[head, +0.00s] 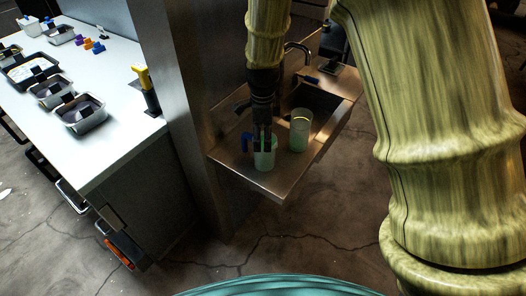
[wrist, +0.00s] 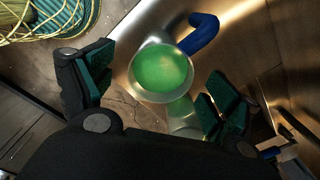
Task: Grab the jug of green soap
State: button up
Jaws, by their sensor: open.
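The jug of green soap (head: 265,158) stands near the front edge of the metal sink counter, with a blue handle (head: 247,142) on its left. In the wrist view I look down into its round mouth at the green soap (wrist: 162,70), with the blue handle (wrist: 200,34) at upper right. My gripper (head: 263,134) is above the jug, pointing down. In the wrist view my gripper (wrist: 155,90) is open, one finger on each side of the jug. I cannot tell whether the fingers touch it.
A clear container with pale green content (head: 299,132) stands just right of the jug, close to my gripper. A sink basin (head: 312,98) and faucet (head: 298,50) lie behind. A metal wall (head: 180,90) rises at left, beside a white counter (head: 110,130) with several metal trays.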

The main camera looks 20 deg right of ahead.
notch_tip(320, 180, down, 2)
jog(key=shift+a+f+p, duration=0.1)
jog(key=shift+f+p, duration=0.05)
jog(key=shift+p, duration=0.15)
jog(key=shift+w+f+p, duration=0.15)
jog(key=shift+f+p, duration=0.3)
jog(key=shift+f, duration=0.75)
jog(key=shift+w+f+p, duration=0.1)
jog(key=shift+f+p, duration=0.3)
jog(key=shift+f, duration=0.8)
jog(key=c, duration=1.5)
